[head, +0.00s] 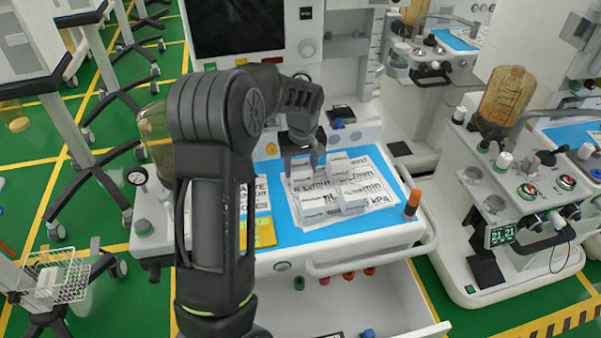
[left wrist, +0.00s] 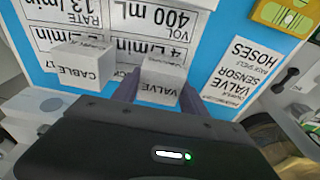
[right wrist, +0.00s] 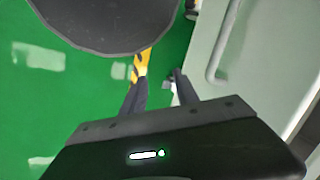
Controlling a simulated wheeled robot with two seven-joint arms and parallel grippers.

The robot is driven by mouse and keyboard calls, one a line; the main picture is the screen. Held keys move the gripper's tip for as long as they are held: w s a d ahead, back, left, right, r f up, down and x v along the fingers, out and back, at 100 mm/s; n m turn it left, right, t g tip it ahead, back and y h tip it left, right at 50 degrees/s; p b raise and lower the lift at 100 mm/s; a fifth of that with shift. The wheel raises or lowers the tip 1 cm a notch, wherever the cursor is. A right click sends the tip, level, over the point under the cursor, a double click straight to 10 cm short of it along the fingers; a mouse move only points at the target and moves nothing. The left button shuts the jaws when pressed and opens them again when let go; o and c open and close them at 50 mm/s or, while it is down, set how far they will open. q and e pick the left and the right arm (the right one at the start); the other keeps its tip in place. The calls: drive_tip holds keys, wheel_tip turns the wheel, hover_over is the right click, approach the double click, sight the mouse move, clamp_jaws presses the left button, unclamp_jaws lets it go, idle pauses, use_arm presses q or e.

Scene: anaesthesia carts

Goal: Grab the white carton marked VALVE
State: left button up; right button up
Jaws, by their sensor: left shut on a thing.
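The white carton marked VALVE (left wrist: 163,80) sits between the two fingers of my left gripper (left wrist: 160,92), which is shut on it, over printed sheets on the cart top. In the head view my left gripper (head: 303,160) points down at the left part of those sheets; its hand and arm hide much of the carton there. A second white carton, marked CABLE (left wrist: 83,66), stands beside it, apart from the fingers. My right gripper (right wrist: 160,80) is open and empty over the green floor, beside a pale cart side.
Printed sheets (head: 375,190) lie on a blue mat (head: 285,225). A yellow block (head: 264,232) is left on the mat; an orange-capped bottle (head: 411,205) stands at its right edge. Below, a drawer (head: 370,305) is open. Another cart (head: 520,230) stands at right.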

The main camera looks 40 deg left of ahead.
sight(300, 165)
use_arm(q)
drive_tip(key=c, duration=0.7)
drive_tip(key=shift+r, duration=0.1)
wheel_tip(300, 165, up, 10)
drive_tip(key=shift+f+b, duration=0.1)
drive_tip(key=shift+b, duration=0.65)
